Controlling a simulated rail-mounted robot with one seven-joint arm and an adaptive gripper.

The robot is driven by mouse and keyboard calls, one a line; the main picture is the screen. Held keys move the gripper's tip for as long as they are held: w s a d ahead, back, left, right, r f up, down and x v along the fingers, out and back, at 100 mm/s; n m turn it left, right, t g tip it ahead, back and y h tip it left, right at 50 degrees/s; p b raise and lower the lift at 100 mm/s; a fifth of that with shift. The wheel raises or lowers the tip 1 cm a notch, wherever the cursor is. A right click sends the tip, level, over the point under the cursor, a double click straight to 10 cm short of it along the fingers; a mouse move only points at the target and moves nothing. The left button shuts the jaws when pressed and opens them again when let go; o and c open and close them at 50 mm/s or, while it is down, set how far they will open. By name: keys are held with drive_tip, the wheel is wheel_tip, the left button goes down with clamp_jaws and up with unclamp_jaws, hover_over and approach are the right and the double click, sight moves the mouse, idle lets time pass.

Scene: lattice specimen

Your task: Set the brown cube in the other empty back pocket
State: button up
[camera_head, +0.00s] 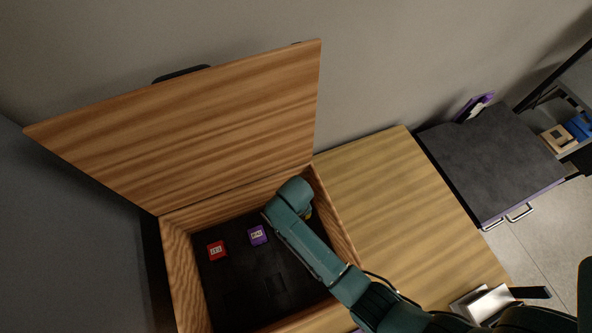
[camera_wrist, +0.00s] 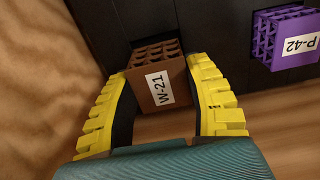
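The brown lattice cube (camera_wrist: 160,80), labelled W-21, sits between the two yellow fingers of my gripper (camera_wrist: 160,72) in the wrist view. Both fingers lie against its sides. A dark pocket edge shows just beyond the cube; I cannot tell whether the cube is in the pocket or above it. In the head view my arm hides the cube, and only a bit of yellow gripper (camera_head: 308,213) shows at the box's back right. The purple cube (camera_head: 258,235), labelled P-42 in the wrist view (camera_wrist: 288,38), and the red cube (camera_head: 216,250) sit along the back of the black insert (camera_head: 245,270).
The wooden box's lid (camera_head: 200,120) stands open at the back. Its wooden walls (camera_head: 182,285) surround the insert. Empty pockets (camera_head: 276,284) show toward the front. A wooden tabletop (camera_head: 400,205) lies to the right, with a metal object (camera_head: 483,303) near its front edge.

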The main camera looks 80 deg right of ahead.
drive_tip(key=c, duration=0.6)
drive_tip(key=shift+o, duration=0.2)
drive_tip(key=shift+a+f+p, duration=0.1)
drive_tip(key=shift+p, duration=0.25)
